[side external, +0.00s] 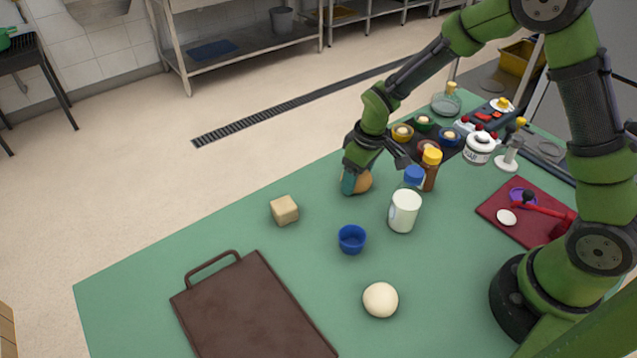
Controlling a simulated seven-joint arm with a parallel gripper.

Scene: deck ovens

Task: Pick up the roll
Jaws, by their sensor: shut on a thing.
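The roll (364,182) is a rounded orange-brown piece near the middle of the green table. My gripper (355,181) points down at it and is shut on it. A teal fingertip covers the roll's left side, and the gripper body hides its top. I cannot tell whether the roll touches the table or is slightly above it.
Close right stand a white bottle with a blue cap (404,211) and an orange-capped brown bottle (430,172).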

